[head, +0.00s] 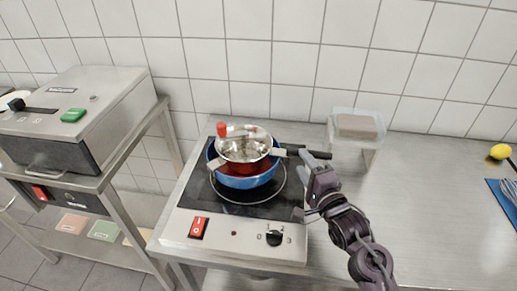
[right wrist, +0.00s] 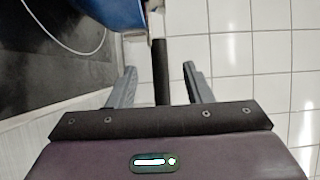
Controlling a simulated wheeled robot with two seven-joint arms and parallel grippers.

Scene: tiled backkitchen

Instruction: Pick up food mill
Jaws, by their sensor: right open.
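The food mill (head: 243,147) is a shiny steel bowl with a red knob, sitting in a blue pot (head: 238,181) on the hob. Black handles (head: 317,155) reach right from the mill and pot; which handle belongs to which is hard to tell. My right gripper (head: 303,184) is open just right of the pot, by the handles. In the right wrist view, a black handle (right wrist: 161,72) lies between the open fingers, with free space on both sides. The pot's blue side (right wrist: 108,12) shows at the top there. My left gripper is out of view.
The hob (head: 245,241) has a red switch and a black dial at its front. A clear container (head: 357,126) stands behind the gripper at right. A steel appliance (head: 85,115) is on a stand at left. The counter (head: 430,215) right of my arm is mostly bare.

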